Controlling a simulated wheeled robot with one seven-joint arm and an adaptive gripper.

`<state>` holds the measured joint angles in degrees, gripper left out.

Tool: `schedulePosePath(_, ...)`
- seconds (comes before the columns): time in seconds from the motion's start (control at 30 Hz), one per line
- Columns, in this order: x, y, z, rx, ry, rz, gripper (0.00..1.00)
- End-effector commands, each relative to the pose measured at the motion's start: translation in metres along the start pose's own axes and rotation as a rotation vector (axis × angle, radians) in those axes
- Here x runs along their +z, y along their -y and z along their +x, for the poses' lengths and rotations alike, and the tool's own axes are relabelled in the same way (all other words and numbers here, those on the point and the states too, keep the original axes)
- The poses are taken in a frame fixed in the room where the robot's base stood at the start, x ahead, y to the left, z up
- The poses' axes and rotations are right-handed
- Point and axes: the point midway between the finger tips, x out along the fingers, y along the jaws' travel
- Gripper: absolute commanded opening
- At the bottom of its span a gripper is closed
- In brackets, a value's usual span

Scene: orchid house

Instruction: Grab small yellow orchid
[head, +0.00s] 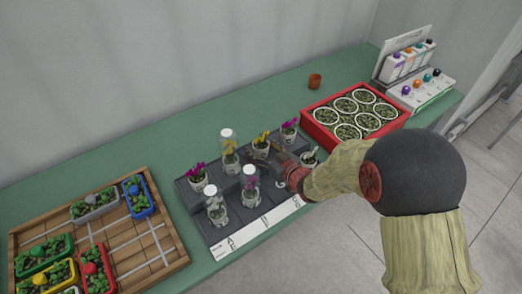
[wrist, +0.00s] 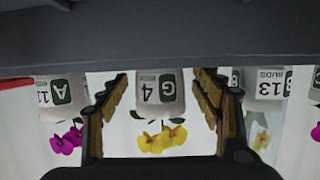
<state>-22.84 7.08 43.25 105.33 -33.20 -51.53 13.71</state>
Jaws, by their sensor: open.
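The small yellow orchid (head: 262,139) stands in a white pot in the back row of the dark stepped stand (head: 225,233). In the wrist view, which is upside down, its pot marked G 4 (wrist: 160,90) and yellow blooms (wrist: 160,138) sit centred between my fingers. My gripper (head: 277,152) is open, in front of this pot at the stand. Its fingers also show to either side of the pot in the wrist view (wrist: 160,108); I cannot tell whether they touch it. A second yellow orchid (head: 230,147) stands under a clear cover to the left.
Magenta orchids (head: 289,128) stand close by on the right, and their pot marked A 11 (wrist: 60,93) flanks my fingers. Covered orchids (head: 250,185) stand in front. A red tray of pots (head: 312,135) and a wooden tray (head: 172,262) flank the stand.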

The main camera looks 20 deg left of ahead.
Motion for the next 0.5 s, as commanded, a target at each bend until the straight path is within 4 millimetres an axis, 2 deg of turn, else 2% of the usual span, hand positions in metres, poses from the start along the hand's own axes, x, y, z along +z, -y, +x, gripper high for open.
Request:
schedulePosePath(0.13,-0.0015,-0.0002,-0.0006,0.0,-0.001,0.0,0.64)
schedulePosePath(0.5,-0.0014,-0.0002,-0.0008,0.0,-0.001,0.0,0.43)
